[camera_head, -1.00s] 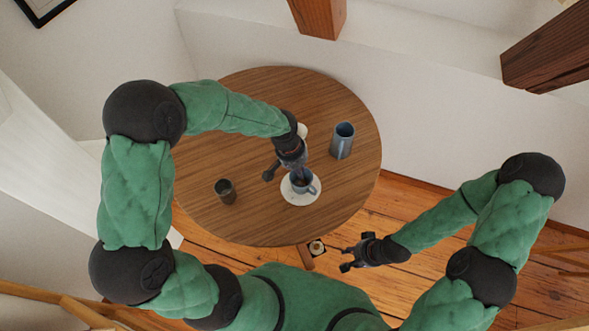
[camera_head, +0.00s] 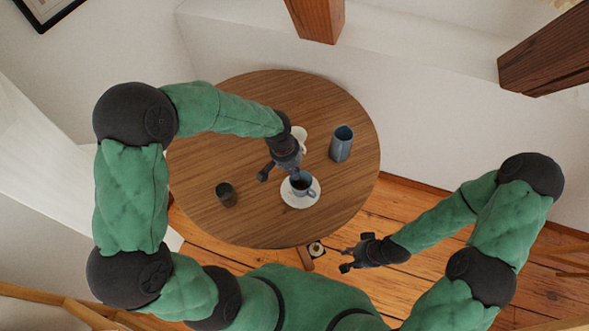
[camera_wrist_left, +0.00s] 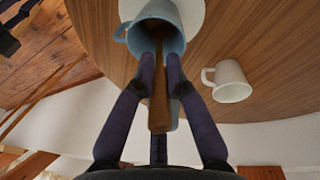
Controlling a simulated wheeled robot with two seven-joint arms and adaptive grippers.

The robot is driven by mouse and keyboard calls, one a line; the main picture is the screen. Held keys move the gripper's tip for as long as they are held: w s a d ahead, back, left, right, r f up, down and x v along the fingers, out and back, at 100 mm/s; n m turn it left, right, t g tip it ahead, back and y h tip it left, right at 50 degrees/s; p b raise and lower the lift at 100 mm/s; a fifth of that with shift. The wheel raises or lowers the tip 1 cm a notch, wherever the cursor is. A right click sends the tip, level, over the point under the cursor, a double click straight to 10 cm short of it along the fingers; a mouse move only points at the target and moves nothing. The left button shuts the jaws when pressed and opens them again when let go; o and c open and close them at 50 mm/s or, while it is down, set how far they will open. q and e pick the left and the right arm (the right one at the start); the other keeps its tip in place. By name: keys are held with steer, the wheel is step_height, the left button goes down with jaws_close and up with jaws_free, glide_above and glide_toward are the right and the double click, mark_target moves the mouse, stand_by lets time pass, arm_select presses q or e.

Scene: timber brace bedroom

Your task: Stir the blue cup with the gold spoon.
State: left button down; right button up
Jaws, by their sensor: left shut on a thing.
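The blue cup (camera_head: 309,193) stands upright on a white saucer (camera_head: 302,203) near the table's front right, with dark liquid inside. In the left wrist view, the blue cup (camera_wrist_left: 173,37) shows its open mouth. The gold spoon (camera_wrist_left: 158,103) looks brownish there, its handle between my left fingers and its far end reaching into the cup's mouth. Its tip is hidden. My left gripper (camera_head: 284,172) is shut on the spoon, just above and left of the cup. My right gripper (camera_head: 350,259) is open and empty, off the table's front right edge.
A blue pitcher (camera_head: 342,146) stands right of my left arm. A white mug (camera_wrist_left: 232,82) is partly hidden behind that arm in the head view. A dark cup (camera_head: 226,196) stands at the front left of the round wooden table (camera_head: 250,222). The table's left side is clear.

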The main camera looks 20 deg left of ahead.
arm_select(q)
steer(key=shift+p+v, duration=1.95)
steer(key=shift+v, duration=0.9)
steer(key=shift+w+d+p+v, duration=0.1)
steer(key=shift+d+p+v, duration=0.05)
steer(key=shift+p+v, duration=0.55)
steer(key=shift+w+d+p+v, duration=0.15)
steer(key=shift+p+v, duration=0.4)
steer(key=shift+v, duration=0.4)
steer(key=shift+d+p+v, duration=0.15)
steer(key=shift+p+v, duration=0.45)
steer(key=shift+v, duration=0.2)
steer(key=shift+r, duration=0.1)
